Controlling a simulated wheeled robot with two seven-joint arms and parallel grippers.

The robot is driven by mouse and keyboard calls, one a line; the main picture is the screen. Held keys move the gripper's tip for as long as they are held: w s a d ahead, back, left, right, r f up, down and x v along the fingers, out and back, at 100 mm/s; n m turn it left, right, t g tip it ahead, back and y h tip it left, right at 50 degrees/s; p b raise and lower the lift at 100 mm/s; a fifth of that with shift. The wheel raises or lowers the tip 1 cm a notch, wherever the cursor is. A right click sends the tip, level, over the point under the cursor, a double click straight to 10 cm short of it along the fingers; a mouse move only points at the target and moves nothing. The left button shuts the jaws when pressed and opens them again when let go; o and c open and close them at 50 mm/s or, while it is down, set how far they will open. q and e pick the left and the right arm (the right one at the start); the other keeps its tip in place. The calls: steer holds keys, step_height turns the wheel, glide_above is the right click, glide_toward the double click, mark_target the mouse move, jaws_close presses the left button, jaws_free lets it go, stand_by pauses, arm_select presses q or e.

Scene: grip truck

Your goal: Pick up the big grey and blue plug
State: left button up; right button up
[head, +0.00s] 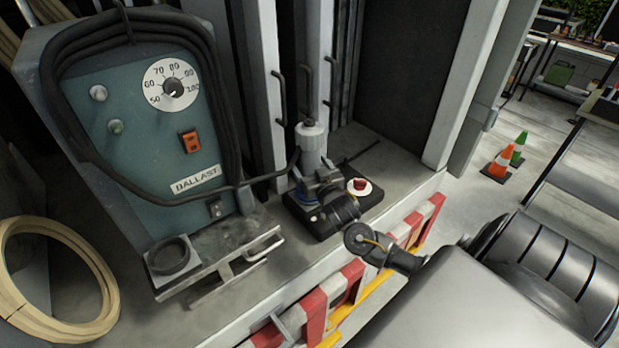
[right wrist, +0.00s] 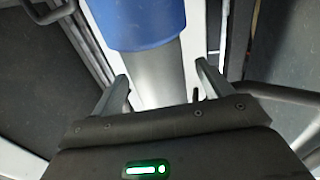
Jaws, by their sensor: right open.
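The big grey and blue plug (head: 312,146) stands upright on the truck bed, with its grey upper part showing in the head view. In the right wrist view, the blue section of the plug (right wrist: 145,22) is at the top and a grey cylindrical section lies below it. My right gripper (head: 320,178) is at the plug's lower part in the head view. Its fingers (right wrist: 161,80) are open, one on each side of the grey section; I cannot tell whether they touch it. My arm and gripper hide part of the plug's lower end. My left gripper is not in view.
A ballast box (head: 150,130) with a dial and black cable stands left of the plug. A black base (head: 372,200) and a red button on a white disc (head: 359,186) are close by. A red-and-white barrier (head: 313,315) runs along the bed's front edge.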

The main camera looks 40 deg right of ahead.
steer(key=p+x, duration=0.1)
steer(key=x, duration=0.2)
steer(key=shift+w+d+f, duration=0.15)
steer(key=shift+w, duration=0.1)
steer(key=shift+s, duration=0.1)
jaws_close()
